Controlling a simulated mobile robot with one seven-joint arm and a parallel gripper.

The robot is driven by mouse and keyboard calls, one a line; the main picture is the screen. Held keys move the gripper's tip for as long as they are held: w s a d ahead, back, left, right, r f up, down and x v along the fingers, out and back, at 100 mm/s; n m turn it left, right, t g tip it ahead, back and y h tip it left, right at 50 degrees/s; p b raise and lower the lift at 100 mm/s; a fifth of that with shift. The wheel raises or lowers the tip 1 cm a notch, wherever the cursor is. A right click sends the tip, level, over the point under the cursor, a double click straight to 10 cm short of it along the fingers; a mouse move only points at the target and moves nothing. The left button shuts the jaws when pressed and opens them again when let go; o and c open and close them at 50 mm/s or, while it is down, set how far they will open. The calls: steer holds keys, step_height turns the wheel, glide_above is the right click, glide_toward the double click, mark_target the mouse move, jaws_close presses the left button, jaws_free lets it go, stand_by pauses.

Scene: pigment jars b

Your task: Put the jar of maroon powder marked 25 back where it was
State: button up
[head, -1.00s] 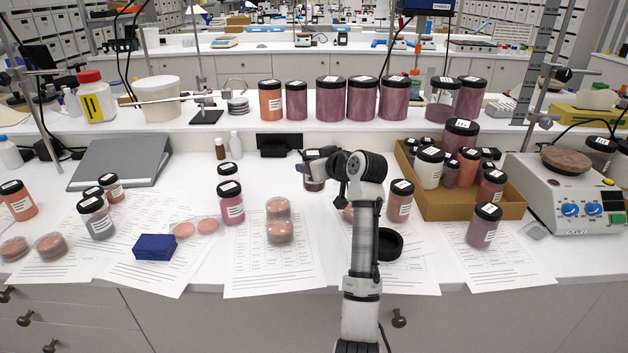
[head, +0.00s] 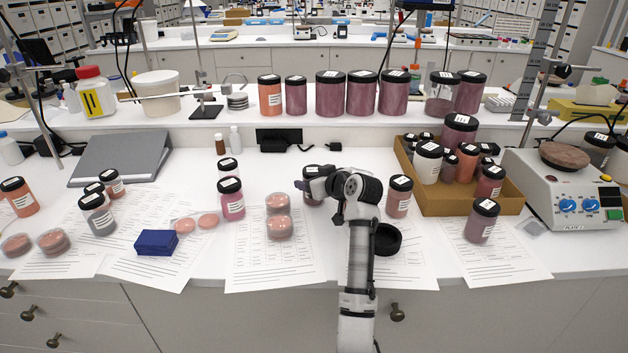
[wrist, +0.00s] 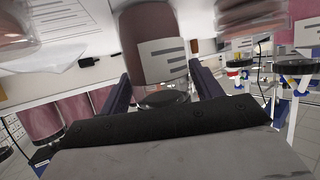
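A jar of maroon powder with a black lid (head: 313,199) is in the head view, at the middle of the counter behind the printed sheets. The same jar (wrist: 150,42) fills the upper middle of the wrist view, with a white label towards the camera; I cannot read its number. My gripper (head: 318,186) reaches it from the front right. In the wrist view its fingers (wrist: 160,82) lie along both sides of the jar and appear closed on it. The jar looks upright and low over the counter; I cannot tell whether its base touches.
A pink jar (head: 231,199) and stacked pink dishes (head: 279,227) stand to the left. A cardboard tray (head: 470,204) full of jars lies beyond. The counter behind the gripper is mostly clear.

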steer(key=shift+o, duration=1)
steer(key=shift+r, duration=0.25)
steer(key=b+v, duration=0.2)
steer(key=v, duration=1)
steer(key=shift+b, duration=0.4)
steer(key=shift+f, duration=0.1)
